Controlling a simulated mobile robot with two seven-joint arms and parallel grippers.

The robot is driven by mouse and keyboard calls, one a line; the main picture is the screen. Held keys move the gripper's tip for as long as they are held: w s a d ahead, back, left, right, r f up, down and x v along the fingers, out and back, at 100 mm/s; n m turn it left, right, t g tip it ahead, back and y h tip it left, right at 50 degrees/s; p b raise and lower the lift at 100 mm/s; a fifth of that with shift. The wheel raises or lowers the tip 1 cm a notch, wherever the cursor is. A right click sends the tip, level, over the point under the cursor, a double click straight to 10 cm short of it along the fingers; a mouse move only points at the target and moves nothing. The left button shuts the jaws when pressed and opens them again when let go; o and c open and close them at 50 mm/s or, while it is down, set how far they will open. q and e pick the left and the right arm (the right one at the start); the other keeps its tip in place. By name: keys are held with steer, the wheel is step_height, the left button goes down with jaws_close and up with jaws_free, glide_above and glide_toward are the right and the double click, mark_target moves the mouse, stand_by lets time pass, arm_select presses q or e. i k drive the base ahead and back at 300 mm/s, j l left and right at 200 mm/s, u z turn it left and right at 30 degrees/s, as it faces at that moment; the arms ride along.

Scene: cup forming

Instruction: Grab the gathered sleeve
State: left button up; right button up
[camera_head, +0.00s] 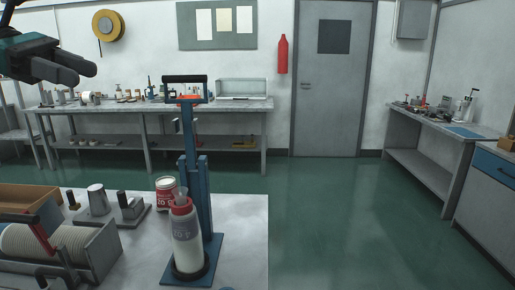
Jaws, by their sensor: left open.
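A white ribbed roll (58,240), which looks like the gathered sleeve, lies in a grey cradle (104,250) at the lower left of the head view. Its left end is cut off by the picture edge, and a red bar (38,236) crosses in front of it. My left gripper (85,73) is at the upper left, high above the bench and well apart from the roll. It is open, with its two dark fingers pointing right and nothing between them. My right gripper is not in view.
A blue lever stand (203,200) rises from the bench (243,235), with a white bottle (187,245) at its base. A red-labelled can (166,192), a metal cup form (98,200) and a wooden tray (30,197) stand behind the roll. The bench's right front is clear.

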mark_target(186, 239)
steer(key=k+j, duration=0.25)
steer(key=j, duration=0.2)
steer(key=k+j, duration=0.25)
steer(key=j, duration=0.15)
steer(key=k+j, duration=0.3)
steer(key=j, duration=0.15)
steer(key=k+j, duration=0.25)
steer(key=j, duration=0.15)
